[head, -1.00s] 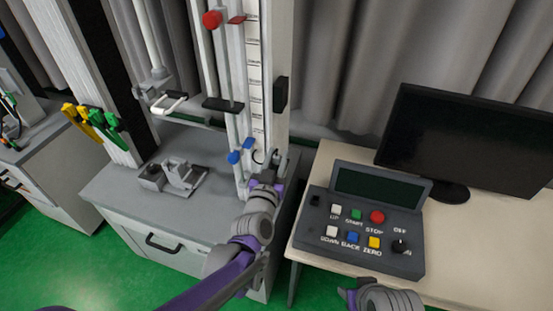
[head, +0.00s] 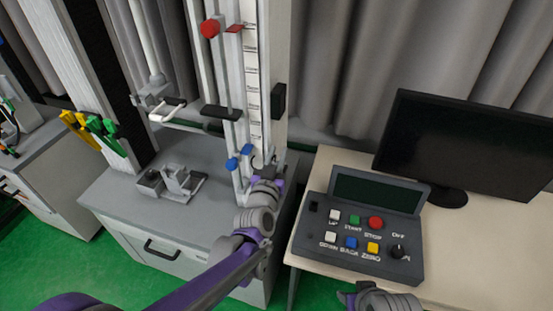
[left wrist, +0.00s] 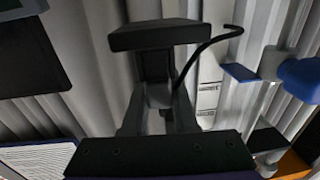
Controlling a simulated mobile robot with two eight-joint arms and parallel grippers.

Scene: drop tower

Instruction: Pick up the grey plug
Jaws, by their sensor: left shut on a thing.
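My left gripper (head: 268,176) is at the foot of the drop tower (head: 253,90), on its right side. It is shut on the grey plug, which the gripper hides in the head view. In the left wrist view a small grey piece that looks like the plug (left wrist: 157,122) shows between the fingers, partly in shadow. A thin black cable (left wrist: 205,43) curves away to the upper right from there. I cannot tell whether the plug is still seated in something. My right gripper (head: 350,296) is at the bottom edge, partly cut off, with its fingers unclear.
A control box (head: 362,232) with coloured buttons and a monitor (head: 462,148) stand on the table at right. A grey metal fixture (head: 172,181) sits on the cabinet top (head: 215,205). Blue knobs (head: 239,157) are on the tower close by the left gripper.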

